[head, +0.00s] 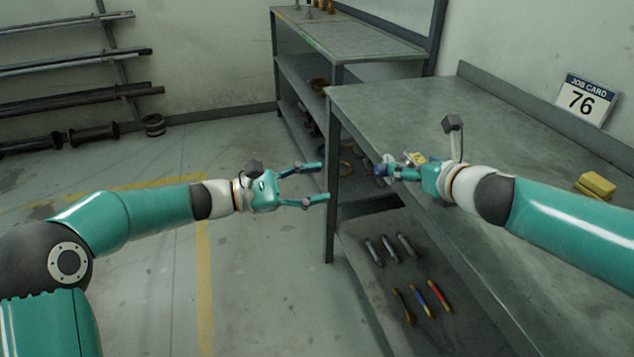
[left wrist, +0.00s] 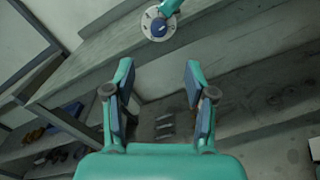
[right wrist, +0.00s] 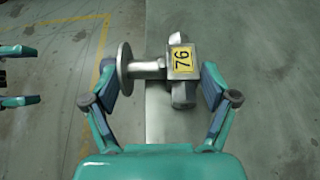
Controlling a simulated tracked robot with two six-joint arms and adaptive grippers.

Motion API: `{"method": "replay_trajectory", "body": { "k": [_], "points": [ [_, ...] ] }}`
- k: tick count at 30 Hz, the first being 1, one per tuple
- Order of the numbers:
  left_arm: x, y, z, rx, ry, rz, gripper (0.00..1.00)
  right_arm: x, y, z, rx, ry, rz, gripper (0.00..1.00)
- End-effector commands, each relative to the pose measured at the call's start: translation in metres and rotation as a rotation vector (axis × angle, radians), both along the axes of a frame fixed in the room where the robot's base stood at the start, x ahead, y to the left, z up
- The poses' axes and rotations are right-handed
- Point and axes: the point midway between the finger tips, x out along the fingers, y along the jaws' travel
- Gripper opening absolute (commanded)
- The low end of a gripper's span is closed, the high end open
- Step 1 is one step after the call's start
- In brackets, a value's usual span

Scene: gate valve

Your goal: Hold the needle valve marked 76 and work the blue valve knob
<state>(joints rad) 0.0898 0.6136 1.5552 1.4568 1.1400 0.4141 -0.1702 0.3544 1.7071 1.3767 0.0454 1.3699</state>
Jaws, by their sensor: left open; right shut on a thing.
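The metal needle valve (right wrist: 181,68) has a yellow plate marked 76 and sits between the fingers of my right gripper (right wrist: 158,68), which is shut on it. A round disc stands at the valve's left end in the right wrist view. In the head view the right gripper (head: 390,171) holds the valve out past the bench's left end. The blue knob (left wrist: 160,27), in front of a pale marked dial, faces the left wrist camera. My left gripper (head: 324,183) is open and empty, left of the knob and apart from it; its spread fingers also show in the left wrist view (left wrist: 159,82).
The steel bench (head: 500,130) carries a job card (head: 584,100) reading 76 and a yellow block (head: 595,186). Its lower shelf (head: 372,290) holds several metal and coloured parts. Another shelf unit (head: 350,42) stands behind. The floor on the left is open.

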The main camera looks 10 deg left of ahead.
Motion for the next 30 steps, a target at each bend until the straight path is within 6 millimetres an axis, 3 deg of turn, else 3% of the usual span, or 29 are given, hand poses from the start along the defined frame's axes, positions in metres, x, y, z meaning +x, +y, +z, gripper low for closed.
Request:
{"method": "replay_trajectory", "body": {
  "k": [5,15,19,23,30],
  "points": [
    [0.000,-0.001,0.001,0.023,-0.061,0.001,0.55,0.000,0.000,0.000,0.000,0.000,0.000,0.28],
    [0.000,-0.004,0.004,0.166,-0.423,0.002,0.55,0.000,0.000,0.000,0.000,0.000,0.000,0.28],
    [0.001,-0.009,0.004,0.191,-0.486,0.001,0.55,0.000,0.000,0.000,0.000,0.000,0.000,0.28],
    [0.006,-0.022,0.004,0.192,-0.493,-0.002,0.55,0.000,0.000,0.000,0.000,0.000,0.000,0.28],
    [0.021,-0.063,0.004,0.192,-0.492,-0.002,0.55,0.000,0.000,0.000,0.000,0.000,0.000,0.28]
  ]
}}
